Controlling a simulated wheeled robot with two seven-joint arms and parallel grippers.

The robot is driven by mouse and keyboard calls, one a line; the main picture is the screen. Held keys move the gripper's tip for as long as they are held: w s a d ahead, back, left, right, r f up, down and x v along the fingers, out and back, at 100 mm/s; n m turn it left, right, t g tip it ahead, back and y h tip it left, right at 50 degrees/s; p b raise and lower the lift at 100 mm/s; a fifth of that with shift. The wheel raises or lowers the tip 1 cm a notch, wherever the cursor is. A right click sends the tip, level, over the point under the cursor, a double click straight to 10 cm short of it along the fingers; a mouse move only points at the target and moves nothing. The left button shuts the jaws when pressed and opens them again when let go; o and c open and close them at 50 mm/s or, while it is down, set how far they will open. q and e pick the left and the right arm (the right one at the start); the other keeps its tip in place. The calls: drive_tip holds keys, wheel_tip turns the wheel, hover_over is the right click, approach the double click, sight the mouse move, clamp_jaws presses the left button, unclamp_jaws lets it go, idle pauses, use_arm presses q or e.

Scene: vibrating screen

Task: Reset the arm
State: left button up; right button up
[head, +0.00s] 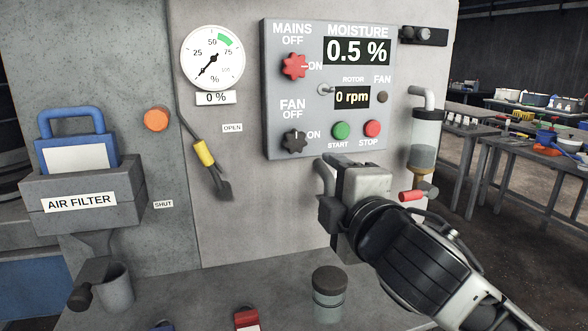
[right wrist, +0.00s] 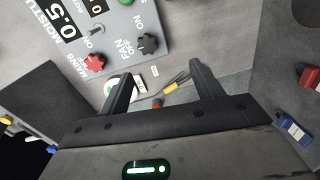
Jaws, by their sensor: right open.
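My right arm comes in from the lower right in the head view. Its gripper (head: 323,192) is open and empty in front of the grey machine, just below the control panel (head: 325,90). In the right wrist view the two dark fingers (right wrist: 160,88) stand apart with nothing between them. Behind them show the machine front, the yellow-sleeved lever and the panel. The panel reads 0.5 % moisture and 0 rpm. My left gripper is not in view.
A lever with a yellow sleeve (head: 203,153) hangs left of the gripper. A sight glass (head: 424,140) with a red-handled valve (head: 411,196) is close on the right. A lidded jar (head: 329,293) stands below. The air filter holder (head: 84,190) is at the left.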

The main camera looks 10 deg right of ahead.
drive_tip(key=s+d+f+m+g, duration=0.1)
drive_tip(key=s+f+m+g, duration=0.2)
drive_tip(key=f, duration=0.5)
drive_tip(key=s+d+f+m+g+h, duration=0.15)
drive_tip(key=s+f+m, duration=0.25)
drive_tip(key=f, duration=0.4)
drive_tip(key=s+d+f+m+g, duration=0.1)
drive_tip(key=s+f+m+g, duration=0.2)
drive_tip(key=f, duration=0.4)
drive_tip(key=s+d+f+m+g, duration=0.4)
drive_tip(key=s+f+m+g, duration=0.25)
drive_tip(key=s+f, duration=0.8)
drive_tip(key=w+a+f+t+y, duration=0.2)
drive_tip(key=w+a+f+t, duration=0.2)
drive_tip(key=f+t, duration=0.2)
drive_tip(key=shift+w+a+f+t, duration=0.25)
drive_tip(key=shift+a+f+t, duration=0.15)
drive_tip(key=shift+f, duration=0.35)
